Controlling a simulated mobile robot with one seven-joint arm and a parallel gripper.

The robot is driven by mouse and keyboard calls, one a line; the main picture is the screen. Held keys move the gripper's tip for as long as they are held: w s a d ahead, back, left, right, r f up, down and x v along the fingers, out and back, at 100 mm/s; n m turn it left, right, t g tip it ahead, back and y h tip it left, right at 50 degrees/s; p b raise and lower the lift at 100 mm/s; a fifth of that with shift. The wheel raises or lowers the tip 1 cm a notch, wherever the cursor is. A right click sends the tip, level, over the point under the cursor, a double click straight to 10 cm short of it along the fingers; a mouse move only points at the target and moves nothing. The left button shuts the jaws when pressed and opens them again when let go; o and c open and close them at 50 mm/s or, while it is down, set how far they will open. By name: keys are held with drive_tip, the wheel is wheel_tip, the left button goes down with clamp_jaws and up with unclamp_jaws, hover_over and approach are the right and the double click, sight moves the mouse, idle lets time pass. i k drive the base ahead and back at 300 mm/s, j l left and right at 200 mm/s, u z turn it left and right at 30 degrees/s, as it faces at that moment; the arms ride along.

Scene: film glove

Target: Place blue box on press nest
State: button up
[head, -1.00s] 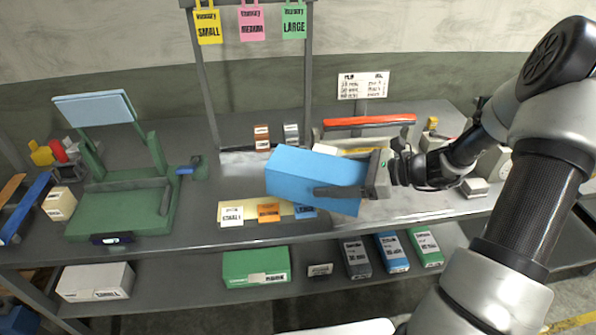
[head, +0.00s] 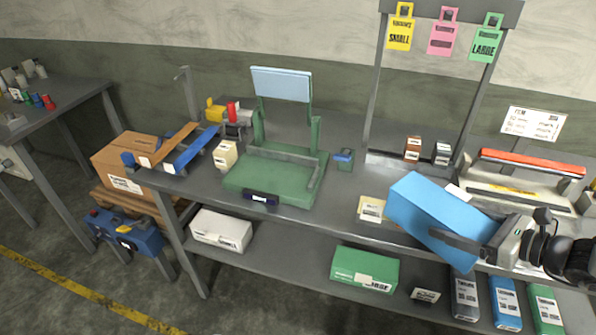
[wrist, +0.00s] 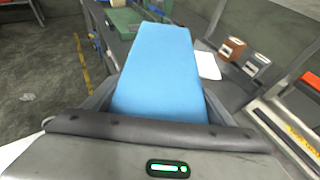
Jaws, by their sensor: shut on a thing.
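My gripper (head: 468,243) is shut on the blue box (head: 428,208), holding it tilted above the front edge of the bench at the right. The blue box also fills the middle of the wrist view (wrist: 158,70), between the fingers. The green press (head: 270,178) stands on the bench to the left of the box, with its pale blue upper plate (head: 281,84) raised. The press's flat green base is bare. I take this base to be the nest, but no label confirms it. The gripper and box are apart from the press.
A heat sealer with a red bar (head: 530,163) stands at the right. A small cream box (head: 225,155) and blue rails (head: 190,150) lie left of the press. Hanging tags (head: 443,36) are on a frame behind. The lower shelf holds a green box (head: 364,269) and others.

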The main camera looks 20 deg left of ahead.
sight(273, 173)
drive_tip(key=j+u, duration=0.3)
drive_tip(key=j, duration=1.6)
drive_tip(key=k, duration=0.05)
